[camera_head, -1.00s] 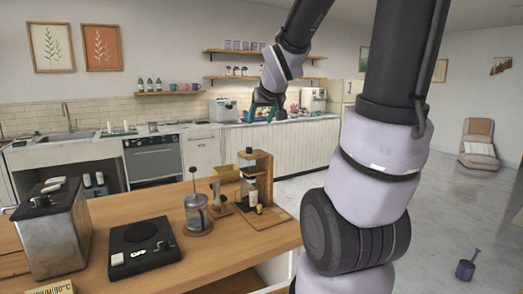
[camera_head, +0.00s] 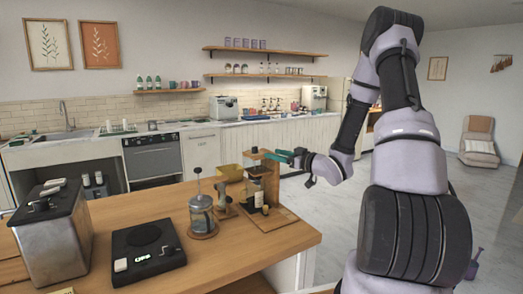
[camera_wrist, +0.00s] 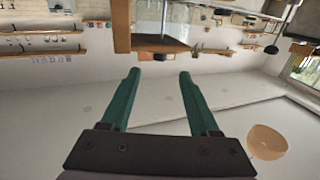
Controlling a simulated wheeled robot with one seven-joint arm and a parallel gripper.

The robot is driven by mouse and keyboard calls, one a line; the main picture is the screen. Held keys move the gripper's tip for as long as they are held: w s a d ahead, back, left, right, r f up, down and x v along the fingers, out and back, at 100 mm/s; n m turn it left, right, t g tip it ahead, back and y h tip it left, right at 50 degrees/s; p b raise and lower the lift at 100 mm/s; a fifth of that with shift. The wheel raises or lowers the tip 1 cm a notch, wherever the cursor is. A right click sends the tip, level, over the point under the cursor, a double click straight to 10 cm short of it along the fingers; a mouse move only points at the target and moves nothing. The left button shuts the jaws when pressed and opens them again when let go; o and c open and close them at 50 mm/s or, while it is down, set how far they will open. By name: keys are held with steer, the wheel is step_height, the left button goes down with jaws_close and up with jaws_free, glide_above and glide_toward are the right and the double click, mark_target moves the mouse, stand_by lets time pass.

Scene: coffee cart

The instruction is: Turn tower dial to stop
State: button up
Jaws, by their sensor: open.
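The wooden tower (camera_head: 271,178) stands on the right part of the wooden counter and holds a dark bottle (camera_head: 252,195). A small dark knob (camera_head: 255,149) sits at its top; I cannot tell whether this is the dial. My gripper (camera_head: 274,155) has teal fingers and is level with the tower's top, at its right side in the head view. In the wrist view my gripper (camera_wrist: 160,74) is open with nothing between its fingers. A wooden upright (camera_wrist: 122,25) and clear glass show just beyond the fingertips in this upside-down view. I cannot tell whether the fingers touch the tower.
A French press (camera_head: 201,214) stands left of the tower. A black scale (camera_head: 147,250) and a metal box (camera_head: 50,240) are further left on the counter (camera_head: 215,262). The back counter (camera_head: 215,123) is well behind. Open floor lies to the right.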

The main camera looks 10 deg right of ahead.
mark_target(257, 149)
steer(key=x, duration=1)
steer(key=shift+w+a, duration=0.2)
jaws_close()
